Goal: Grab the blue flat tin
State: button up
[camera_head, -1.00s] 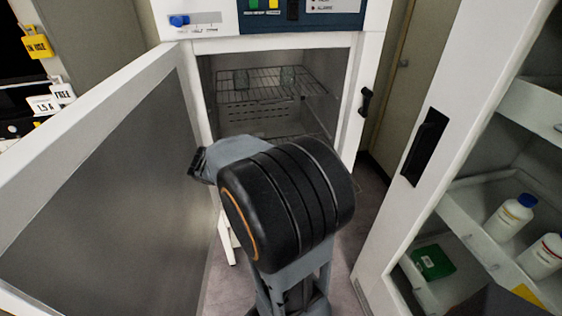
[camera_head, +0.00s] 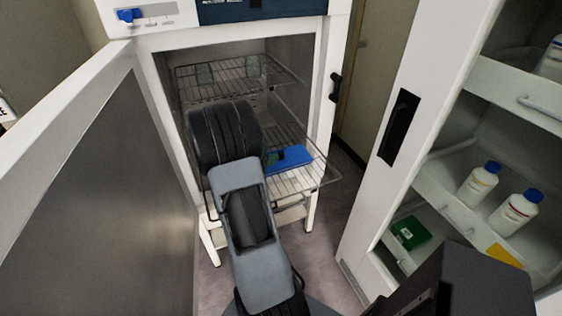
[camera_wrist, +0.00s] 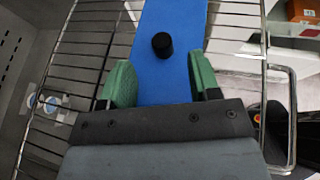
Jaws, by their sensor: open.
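The blue flat tin (camera_head: 292,157) lies on the lower wire rack, which sticks out of the open freeze dryer. My arm hides its left part in the head view. In the wrist view the tin (camera_wrist: 168,50) runs up out of the picture and has a black round knob (camera_wrist: 162,45) on top. My gripper (camera_wrist: 163,86) is open, with one green finger on each side of the tin's near part. The fingers look close to its edges; I cannot tell whether they touch it or how low they are.
The dryer's open door (camera_head: 85,185) stands to the left. An upper wire rack (camera_head: 240,77) lies above my arm's reach. At right, a cabinet holds white bottles (camera_head: 480,183) and a green box (camera_head: 410,232). Floor shows between dryer and cabinet.

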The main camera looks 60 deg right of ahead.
aim_at(280, 153)
jog(key=shift+p+x, duration=0.45)
jog(key=shift+x, duration=2.4)
grip_shut()
